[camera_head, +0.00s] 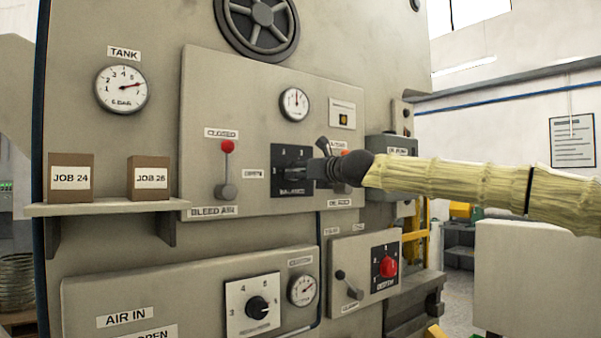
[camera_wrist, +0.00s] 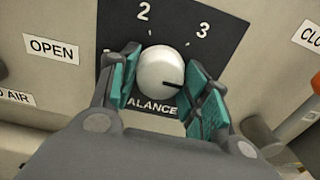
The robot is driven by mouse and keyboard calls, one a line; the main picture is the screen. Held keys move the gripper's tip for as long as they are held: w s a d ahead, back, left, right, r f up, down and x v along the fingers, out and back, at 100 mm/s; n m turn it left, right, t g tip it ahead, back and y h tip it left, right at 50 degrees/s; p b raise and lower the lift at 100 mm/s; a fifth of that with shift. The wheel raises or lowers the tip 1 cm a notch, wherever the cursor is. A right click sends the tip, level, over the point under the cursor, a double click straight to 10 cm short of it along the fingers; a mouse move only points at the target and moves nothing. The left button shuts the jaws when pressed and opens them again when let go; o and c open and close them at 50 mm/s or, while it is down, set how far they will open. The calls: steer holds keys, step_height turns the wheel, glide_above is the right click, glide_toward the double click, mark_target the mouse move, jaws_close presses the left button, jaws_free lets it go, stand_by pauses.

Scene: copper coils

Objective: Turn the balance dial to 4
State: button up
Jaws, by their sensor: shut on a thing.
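The balance dial is a white round knob (camera_wrist: 160,72) on a dark plate (camera_wrist: 215,18) marked "ALANCE" in the wrist view. The 2 is above the knob and the 3 at its upper right; the right finger covers the area where a 4 could be. The knob's dark pointer line points right and slightly down, below the 3, toward the right finger. My gripper (camera_wrist: 165,78) is shut on the knob, teal pads on its left and right sides. In the head view, my gripper (camera_head: 308,170) reaches the dark balance plate (camera_head: 281,152) from the right and hides most of the knob.
A red-tipped bleed air lever (camera_head: 227,170) stands left of the dial. Another lever with an orange handle (camera_wrist: 300,124) is close at right in the wrist view. A gauge (camera_head: 294,104) is above. Below are a black knob (camera_head: 258,307) and a red knob (camera_head: 388,267).

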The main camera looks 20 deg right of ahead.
steer(key=o, duration=1.1)
steer(key=shift+d, duration=0.1)
steer(key=v, duration=1.2)
